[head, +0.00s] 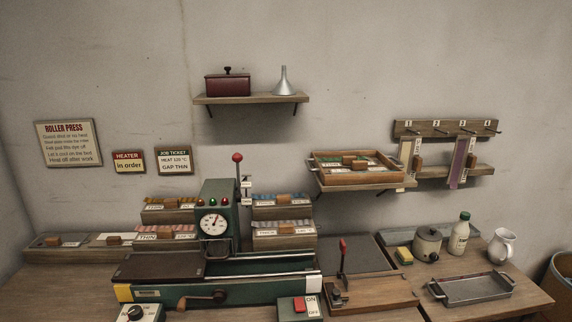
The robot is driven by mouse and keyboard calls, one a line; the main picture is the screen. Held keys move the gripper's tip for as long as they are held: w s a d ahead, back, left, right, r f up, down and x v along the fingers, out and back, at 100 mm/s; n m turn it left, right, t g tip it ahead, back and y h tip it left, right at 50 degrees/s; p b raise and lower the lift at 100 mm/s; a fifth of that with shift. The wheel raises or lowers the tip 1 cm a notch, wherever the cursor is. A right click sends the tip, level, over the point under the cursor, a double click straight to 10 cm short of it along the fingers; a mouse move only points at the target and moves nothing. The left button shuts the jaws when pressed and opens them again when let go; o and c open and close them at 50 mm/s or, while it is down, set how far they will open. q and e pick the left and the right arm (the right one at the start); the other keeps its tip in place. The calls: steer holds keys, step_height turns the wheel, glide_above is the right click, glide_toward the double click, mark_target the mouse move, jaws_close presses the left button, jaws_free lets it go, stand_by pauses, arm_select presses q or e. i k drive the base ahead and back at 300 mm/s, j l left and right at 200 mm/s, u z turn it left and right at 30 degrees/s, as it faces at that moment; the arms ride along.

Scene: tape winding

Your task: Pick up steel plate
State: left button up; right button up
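I cannot tell for certain which thing is the steel plate. A flat dark grey sheet (362,256) lies on the bench to the right of the green roller press (215,292). A shallow grey metal tray (470,289) with raised ends sits at the right front of the bench. A long wooden holder (40,254) at the left has pale flat pieces and small wooden blocks along it. Neither of my grippers shows in the head view.
A pot (427,244), a bottle (459,234) and a white jug (501,246) stand at the right. A wall shelf holds a wooden tray (358,181). Little bench surface is clear.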

mark_target(62, 241)
steer(key=u, duration=1.55)
